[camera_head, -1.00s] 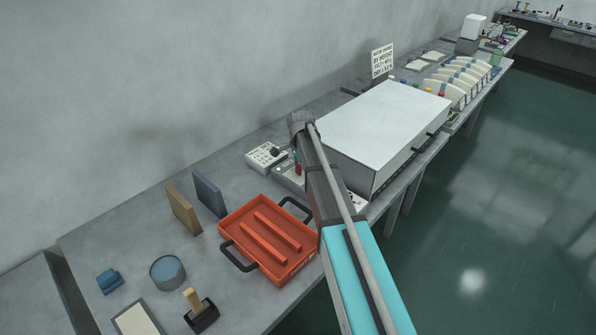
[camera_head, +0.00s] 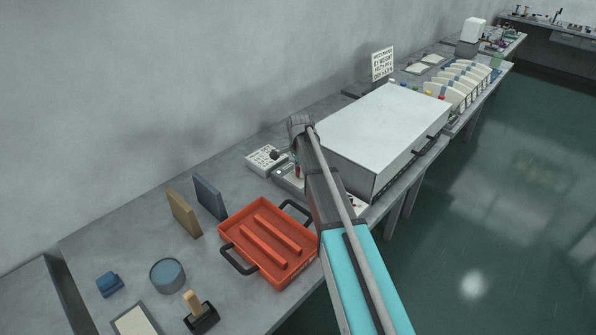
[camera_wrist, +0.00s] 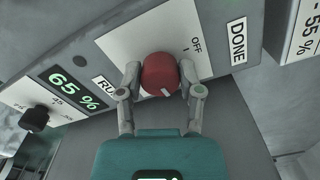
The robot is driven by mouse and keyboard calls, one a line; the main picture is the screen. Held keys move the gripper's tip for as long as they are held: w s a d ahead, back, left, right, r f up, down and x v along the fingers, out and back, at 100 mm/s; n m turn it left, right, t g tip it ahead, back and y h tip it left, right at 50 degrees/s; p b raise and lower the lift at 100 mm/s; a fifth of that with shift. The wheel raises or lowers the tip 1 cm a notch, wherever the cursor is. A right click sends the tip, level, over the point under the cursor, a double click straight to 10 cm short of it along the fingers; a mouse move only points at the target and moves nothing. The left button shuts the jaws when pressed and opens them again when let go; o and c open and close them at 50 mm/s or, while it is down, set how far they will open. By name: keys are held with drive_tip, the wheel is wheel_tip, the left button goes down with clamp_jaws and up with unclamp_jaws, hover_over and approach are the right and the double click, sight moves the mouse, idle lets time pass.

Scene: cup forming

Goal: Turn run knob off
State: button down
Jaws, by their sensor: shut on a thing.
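The run knob (camera_wrist: 160,74) is a round red knob with a small white mark near its lower edge, seen in the wrist view.
A display reading 65 % (camera_wrist: 74,87) and a black knob (camera_wrist: 34,118) are left of the run knob. A "DONE" label (camera_wrist: 238,41) is to its right. In the head view an orange tray (camera_head: 268,240) and a white-topped box (camera_head: 385,125) flank my arm.

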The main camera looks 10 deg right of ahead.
drive_tip(key=shift+s+d+n, duration=0.1)
drive_tip(key=shift+d+n, duration=0.05)
drive_tip(key=shift+n, duration=0.15)
drive_tip(key=n, duration=0.3)
drive_tip(key=shift+d, duration=0.1)
drive_tip(key=n, duration=0.5)
drive_tip(key=shift+n, duration=0.3)
drive_tip(key=n, duration=0.4)
drive_tip(key=shift+n, duration=0.3)
drive_tip(key=shift+w+n, duration=0.2)
drive_tip(key=shift+n, duration=1.8)
drive_tip(key=shift+c, duration=1.3)
unclamp_jaws()
drive_tip(key=shift+s, duration=0.1)
drive_tip(key=shift+s, duration=0.1)
